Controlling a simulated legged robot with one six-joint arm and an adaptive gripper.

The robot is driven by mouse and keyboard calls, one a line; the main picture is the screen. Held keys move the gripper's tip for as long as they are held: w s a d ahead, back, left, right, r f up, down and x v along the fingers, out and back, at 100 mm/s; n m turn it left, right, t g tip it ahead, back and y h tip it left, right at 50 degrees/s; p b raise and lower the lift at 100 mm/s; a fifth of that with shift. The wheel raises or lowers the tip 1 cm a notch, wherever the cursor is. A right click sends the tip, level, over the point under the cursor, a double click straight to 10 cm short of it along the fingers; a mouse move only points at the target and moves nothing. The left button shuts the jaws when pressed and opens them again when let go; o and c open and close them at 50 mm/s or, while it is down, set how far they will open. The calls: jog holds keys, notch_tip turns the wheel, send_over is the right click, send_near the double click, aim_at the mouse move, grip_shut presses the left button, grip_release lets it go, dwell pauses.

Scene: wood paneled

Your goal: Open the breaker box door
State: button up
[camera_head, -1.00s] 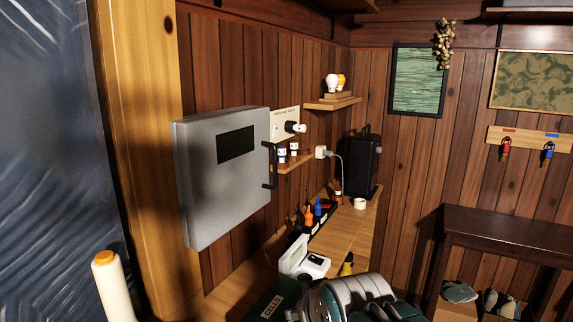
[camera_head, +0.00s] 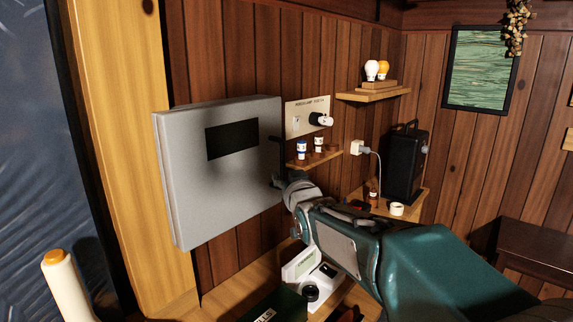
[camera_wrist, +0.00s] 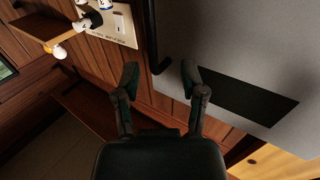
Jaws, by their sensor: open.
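The grey breaker box (camera_head: 225,205) hangs on the wood wall with its door shut; a dark rectangular panel (camera_head: 232,139) is on its front. The black door handle (camera_head: 284,155) stands at the door's right edge, and its lower part is hidden by my gripper (camera_head: 280,182). In the wrist view the box door (camera_wrist: 265,45) fills the right side. The handle (camera_wrist: 153,45) shows just beyond and between the fingertips of my gripper (camera_wrist: 160,78). The two fingers are spread apart with nothing held. I cannot tell whether they touch the handle.
A switch plate (camera_head: 307,115) with a black-and-white knob is right of the box. A small shelf (camera_head: 320,158) with little bottles lies close right of the handle. A higher shelf (camera_head: 372,95) carries bulbs.

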aim_at(284, 165)
jog(key=x, duration=0.3)
jog(key=shift+w+a+f, duration=0.1)
jog(key=shift+w, duration=0.05)
jog(key=x, duration=0.5)
jog(key=shift+d, duration=0.55)
grip_shut()
jog(key=shift+d, duration=0.25)
